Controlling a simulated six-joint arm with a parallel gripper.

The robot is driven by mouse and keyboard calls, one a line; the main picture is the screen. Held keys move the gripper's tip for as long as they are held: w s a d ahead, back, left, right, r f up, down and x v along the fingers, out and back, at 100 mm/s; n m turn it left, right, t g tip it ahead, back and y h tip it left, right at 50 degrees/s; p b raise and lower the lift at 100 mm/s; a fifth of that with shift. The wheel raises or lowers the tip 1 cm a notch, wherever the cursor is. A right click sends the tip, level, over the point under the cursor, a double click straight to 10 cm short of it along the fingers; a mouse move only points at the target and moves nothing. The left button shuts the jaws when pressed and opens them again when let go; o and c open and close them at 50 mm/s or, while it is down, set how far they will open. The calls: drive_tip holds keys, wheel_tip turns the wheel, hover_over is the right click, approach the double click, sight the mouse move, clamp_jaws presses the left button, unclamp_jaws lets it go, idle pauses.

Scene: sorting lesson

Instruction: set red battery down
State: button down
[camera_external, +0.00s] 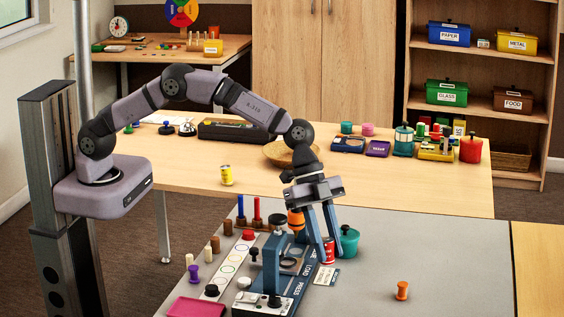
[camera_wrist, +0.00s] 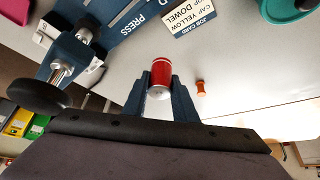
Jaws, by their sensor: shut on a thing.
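The red battery (camera_external: 328,249) is a small red cylinder with pale metal ends. My gripper (camera_external: 326,256) is shut on it, pointing down beside the blue press and close to the white job card (camera_external: 326,276). In the wrist view the red battery (camera_wrist: 161,72) sits between the two dark fingers of my gripper (camera_wrist: 160,88), one on each side. I cannot tell whether its lower end touches the grey mat (camera_external: 430,255) or hangs just above it.
The blue press (camera_external: 272,265) stands just left of my gripper. A teal pot (camera_external: 348,240) is close on the right. An orange spool (camera_external: 402,290) stands farther right on the mat. The mat's right side is mostly clear. A yellow can (camera_external: 227,175) stands on the wooden table behind.

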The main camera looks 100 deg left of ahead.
drive_tip(key=shift+r, duration=1.3)
drive_tip(key=shift+w+a, duration=0.15)
drive_tip(key=shift+a, duration=0.35)
drive_tip(key=s+a+r+n+t+y, duration=0.1)
drive_tip(key=a+n, duration=0.1)
drive_tip(key=a, duration=1.1)
drive_tip(key=s+a+r+n+y, duration=0.1)
drive_tip(key=a+r+n, duration=0.15)
drive_tip(key=a, duration=1.05)
drive_tip(key=s+a+f+n+y, duration=0.1)
drive_tip(key=s+a+n, duration=0.3)
drive_tip(key=a, duration=0.4)
drive_tip(key=s+a+f+n+g+y+p, duration=0.1)
drive_tip(key=s+a+n+y, duration=0.2)
drive_tip(key=a, duration=0.5)
drive_tip(key=s+a+f+n+y, duration=0.1)
drive_tip(key=s+a+n, duration=0.5)
drive_tip(key=s+a, duration=0.1)
drive_tip(key=shift+s+a+f+y, duration=0.15)
drive_tip(key=shift+s+a+y, duration=0.25)
drive_tip(key=shift+a, duration=0.25)
drive_tip(key=shift+g, duration=0.3)
